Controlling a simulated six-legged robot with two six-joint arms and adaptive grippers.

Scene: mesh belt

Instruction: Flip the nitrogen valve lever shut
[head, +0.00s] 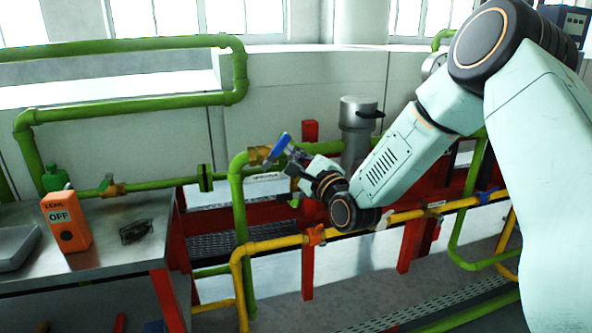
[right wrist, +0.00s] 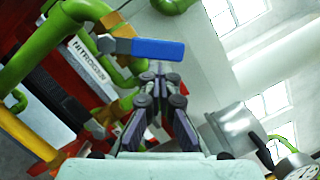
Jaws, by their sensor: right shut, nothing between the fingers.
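The nitrogen valve lever (head: 279,148) is a blue handle on a brass valve body (head: 257,156) at the top of a green pipe (head: 238,195). In the head view it slants up to the right, at an angle to the pipe. The lever (right wrist: 158,49) crosses the upper middle of the right wrist view, near a label reading NITROGEN (right wrist: 88,62). My right gripper (head: 292,157) is shut and empty beside the lever. In the right wrist view its fingertips (right wrist: 158,78) are just below the lever; I cannot tell whether they touch. My left gripper is not in view.
A yellow pipe (head: 275,243) and red frame (head: 308,265) run below my right arm. A grey cylinder (head: 358,125) stands behind it. A gauge (right wrist: 297,167) shows in the right wrist view's corner.

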